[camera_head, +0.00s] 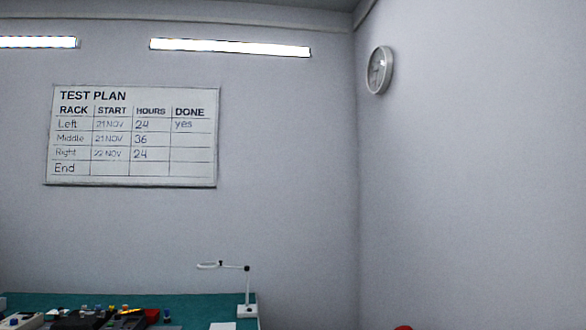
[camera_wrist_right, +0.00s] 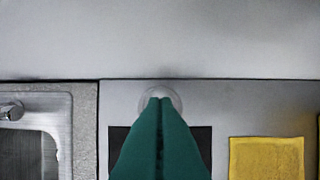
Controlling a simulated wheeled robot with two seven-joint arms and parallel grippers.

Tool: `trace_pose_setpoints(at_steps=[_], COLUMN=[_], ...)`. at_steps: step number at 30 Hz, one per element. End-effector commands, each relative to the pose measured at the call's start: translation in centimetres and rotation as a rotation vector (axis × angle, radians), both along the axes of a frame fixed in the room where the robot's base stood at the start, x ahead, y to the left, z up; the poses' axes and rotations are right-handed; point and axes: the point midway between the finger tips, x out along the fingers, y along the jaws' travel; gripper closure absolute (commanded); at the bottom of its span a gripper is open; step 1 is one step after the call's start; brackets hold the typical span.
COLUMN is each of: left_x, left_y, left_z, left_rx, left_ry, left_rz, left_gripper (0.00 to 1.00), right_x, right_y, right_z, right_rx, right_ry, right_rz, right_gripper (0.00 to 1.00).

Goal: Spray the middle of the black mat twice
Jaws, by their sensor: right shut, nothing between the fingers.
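In the right wrist view my right gripper (camera_wrist_right: 160,100) is shut and empty, its two green fingers pressed together. It is in front of the black mat (camera_wrist_right: 202,138), which shows as dark patches on both sides of the fingers; its middle is hidden behind them. A pale round thing (camera_wrist_right: 145,99) shows around the fingertips at the far edge of the mat; I cannot tell what it is. I cannot make out a spray bottle in either view. My left gripper is in neither view.
In the right wrist view a metal sink (camera_wrist_right: 70,105) with a tap (camera_wrist_right: 12,111) is on the left, and a yellow cloth (camera_wrist_right: 266,158) lies right of the mat. The head view shows a whiteboard (camera_head: 132,137), a clock (camera_head: 379,70) and a green bench top (camera_head: 205,302) with a white lamp (camera_head: 247,290).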

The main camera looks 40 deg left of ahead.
Motion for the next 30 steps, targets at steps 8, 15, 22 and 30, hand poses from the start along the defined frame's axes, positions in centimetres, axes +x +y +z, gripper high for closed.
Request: trace_pose_setpoints(at_steps=[8,15,22,30], left_x=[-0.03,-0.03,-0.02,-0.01], left_y=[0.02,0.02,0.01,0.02], left_z=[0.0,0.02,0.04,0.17], left_rx=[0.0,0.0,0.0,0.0], left_ry=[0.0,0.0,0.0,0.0], left_rz=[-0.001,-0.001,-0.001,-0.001], left_gripper=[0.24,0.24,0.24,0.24], right_x=[-0.01,-0.01,0.0,-0.01], right_y=[-0.01,0.0,-0.01,0.01], right_z=[0.0,-0.39,-0.83,-0.78], right_rx=[0.0,0.001,0.0,0.001], right_ry=[0.0,0.001,0.0,0.001], right_rz=[0.0,0.0,0.0,0.0], right_gripper=[1.0,1.0,1.0,1.0])
